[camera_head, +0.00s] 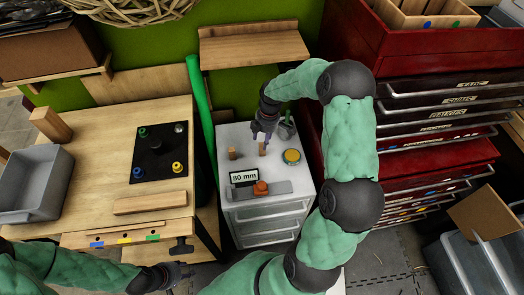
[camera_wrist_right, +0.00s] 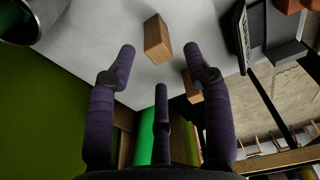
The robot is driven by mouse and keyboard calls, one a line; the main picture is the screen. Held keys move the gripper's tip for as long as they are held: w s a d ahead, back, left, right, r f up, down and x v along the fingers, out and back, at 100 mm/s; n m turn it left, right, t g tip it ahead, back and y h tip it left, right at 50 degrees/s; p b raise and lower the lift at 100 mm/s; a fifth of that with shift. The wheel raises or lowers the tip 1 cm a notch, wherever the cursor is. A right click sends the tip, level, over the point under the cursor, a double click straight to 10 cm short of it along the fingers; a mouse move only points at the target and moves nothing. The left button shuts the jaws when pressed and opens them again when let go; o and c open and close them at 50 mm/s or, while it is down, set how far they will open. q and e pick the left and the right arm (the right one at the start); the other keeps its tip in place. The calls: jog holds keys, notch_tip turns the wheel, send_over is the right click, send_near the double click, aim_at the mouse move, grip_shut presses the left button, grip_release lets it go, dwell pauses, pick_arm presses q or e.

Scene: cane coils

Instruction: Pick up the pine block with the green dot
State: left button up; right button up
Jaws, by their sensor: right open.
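Two small wooden blocks stand on the white top of the small drawer cabinet (camera_head: 228,200). The right one (camera_head: 262,149) is just below my right gripper (camera_head: 264,138). In the right wrist view, one block (camera_wrist_right: 157,40) is ahead of my open fingers (camera_wrist_right: 158,65), with nothing between them. The other block, at left in the head view (camera_head: 232,153), shows partly behind a finger in the wrist view (camera_wrist_right: 194,92). I see no green dot on either. A green dot (camera_head: 456,23) marks a wooden holder on the red cabinet. My left gripper (camera_head: 186,275) is low by the workbench.
The cabinet top also holds an "80 mm" sign (camera_head: 244,177), an orange item (camera_head: 261,187), a yellow-topped round tin (camera_head: 292,156) and a metal cup (camera_head: 285,129). The wooden workbench (camera_head: 100,205) carries a grey bin (camera_head: 36,183) and a black board (camera_head: 160,152).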

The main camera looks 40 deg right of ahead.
aim_at(262, 144)
jog(key=f+b, duration=0.1)
jog(key=f, duration=0.2)
jog(key=shift+w+f, duration=0.15)
jog(key=shift+w, duration=0.05)
jog(key=shift+a, duration=0.1)
jog(key=c, duration=0.8)
jog(key=shift+c, duration=0.2)
jog(key=shift+r+p, duration=0.35)
jog(key=shift+r, duration=0.35)
notch_tip(262, 144, up, 2)
jog(key=shift+r+p, duration=0.2)
jog(key=shift+p, duration=0.2)
jog(key=s+a+r+p, duration=0.1)
jog(key=s+r+p, duration=0.1)
jog(key=s+r, duration=0.3)
jog(key=shift+s+a+r+p, duration=0.15)
jog(key=shift+s+r+p, duration=0.2)
jog(key=shift+r, duration=0.3)
jog(key=s+a+r+p, duration=0.2)
jog(key=s+r, duration=0.1)
jog(key=s, duration=0.5)
